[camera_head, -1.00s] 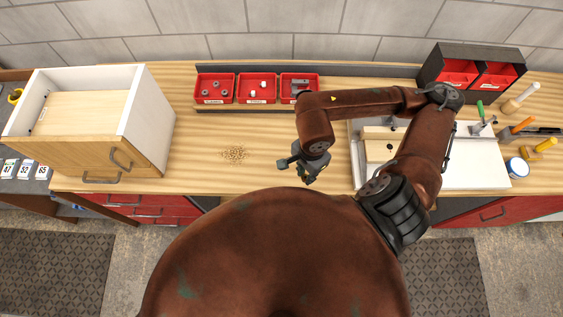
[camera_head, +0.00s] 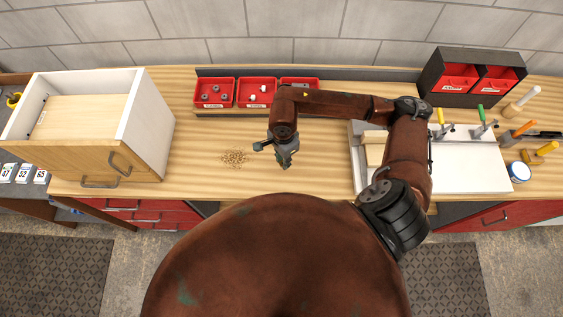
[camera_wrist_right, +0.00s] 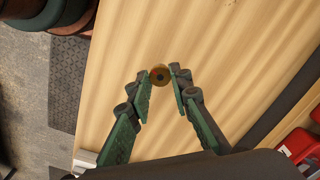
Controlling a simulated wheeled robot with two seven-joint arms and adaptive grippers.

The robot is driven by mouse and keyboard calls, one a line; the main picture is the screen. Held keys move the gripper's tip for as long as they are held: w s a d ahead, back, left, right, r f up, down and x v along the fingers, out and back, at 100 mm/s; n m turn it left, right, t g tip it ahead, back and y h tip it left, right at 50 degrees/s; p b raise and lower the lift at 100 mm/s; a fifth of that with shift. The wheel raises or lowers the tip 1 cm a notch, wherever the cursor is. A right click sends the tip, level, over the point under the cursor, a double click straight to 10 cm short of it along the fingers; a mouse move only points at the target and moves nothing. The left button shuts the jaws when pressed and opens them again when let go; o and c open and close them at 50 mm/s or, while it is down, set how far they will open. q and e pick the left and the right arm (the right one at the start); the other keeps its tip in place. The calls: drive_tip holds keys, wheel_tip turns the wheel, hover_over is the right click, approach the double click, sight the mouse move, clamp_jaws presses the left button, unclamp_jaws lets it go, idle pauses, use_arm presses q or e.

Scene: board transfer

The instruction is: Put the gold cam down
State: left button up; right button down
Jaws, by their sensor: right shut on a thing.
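The gold cam (camera_wrist_right: 160,76) is a small round brass-coloured piece with a dark hole in its middle. In the right wrist view it sits between the fingertips of my right gripper (camera_wrist_right: 159,75), which is shut on it. In the head view my right gripper (camera_head: 285,160) hangs over the wooden bench, just right of a patch of small tan bits. I cannot make out the cam in the head view. Bare bench top (camera_wrist_right: 200,30) shows behind the cam in the wrist view; the height above it is hard to tell. My left gripper is not in view.
Red bins (camera_head: 214,104) with small parts stand at the back. The tan patch (camera_head: 234,157) lies left of my gripper. A wooden drawer box (camera_head: 147,110) stands far left. A white board (camera_head: 470,165) with clamps and tools is at right. Bench front is clear.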

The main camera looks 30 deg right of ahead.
sight(281, 162)
drive_tip(key=shift+w+f, duration=0.3)
drive_tip(key=shift+f, duration=0.15)
wheel_tip(281, 162, down, 3)
drive_tip(key=shift+r+p, duration=0.1)
drive_tip(key=shift+p, duration=0.5)
drive_tip(key=shift+w+f, duration=0.1)
drive_tip(key=shift+f, duration=0.25)
drive_tip(key=c, duration=1.8)
unclamp_jaws()
drive_tip(key=shift+o, duration=0.2)
drive_tip(key=shift+r, duration=0.2)
wheel_tip(281, 162, up, 12)
drive_tip(key=b, duration=0.2)
